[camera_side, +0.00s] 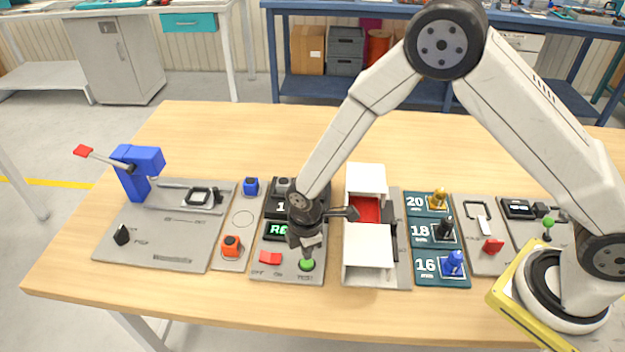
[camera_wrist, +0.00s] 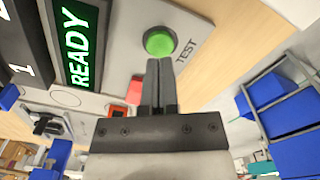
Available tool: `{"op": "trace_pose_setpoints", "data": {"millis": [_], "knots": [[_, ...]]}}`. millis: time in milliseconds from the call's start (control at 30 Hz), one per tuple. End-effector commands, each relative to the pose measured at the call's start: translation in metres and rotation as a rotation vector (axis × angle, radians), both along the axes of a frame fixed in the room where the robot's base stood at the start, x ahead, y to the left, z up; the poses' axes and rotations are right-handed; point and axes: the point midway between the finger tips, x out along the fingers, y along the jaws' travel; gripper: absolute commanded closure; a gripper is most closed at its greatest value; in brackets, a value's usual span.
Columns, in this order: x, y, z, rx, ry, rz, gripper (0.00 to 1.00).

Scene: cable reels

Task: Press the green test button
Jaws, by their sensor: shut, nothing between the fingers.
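The green test button (camera_side: 307,264) sits at the front right of a grey tester panel (camera_side: 285,275). In the wrist view the round green button (camera_wrist: 160,41) is beside the word TEST, just beyond my fingertips. My gripper (camera_side: 308,255) is shut and empty, pointing down over the button. In the wrist view its closed fingers (camera_wrist: 159,64) end at the button's near edge. I cannot tell whether they touch it. A green READY display (camera_wrist: 80,45) is lit on the panel; the side view shows it partly behind my gripper (camera_side: 278,230).
An orange block (camera_side: 231,245) stands further left. A white box with a red inside (camera_side: 368,245) is close on the right. The table's front strip (camera_side: 250,300) is clear.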

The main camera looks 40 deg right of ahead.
Motion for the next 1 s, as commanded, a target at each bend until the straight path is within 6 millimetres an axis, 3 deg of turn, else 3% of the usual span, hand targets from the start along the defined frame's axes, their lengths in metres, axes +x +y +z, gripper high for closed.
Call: {"op": "trace_pose_setpoints", "data": {"millis": [1000], "knots": [[0.0,0.0,-0.015,0.0,0.0,0.0,1.0]]}}
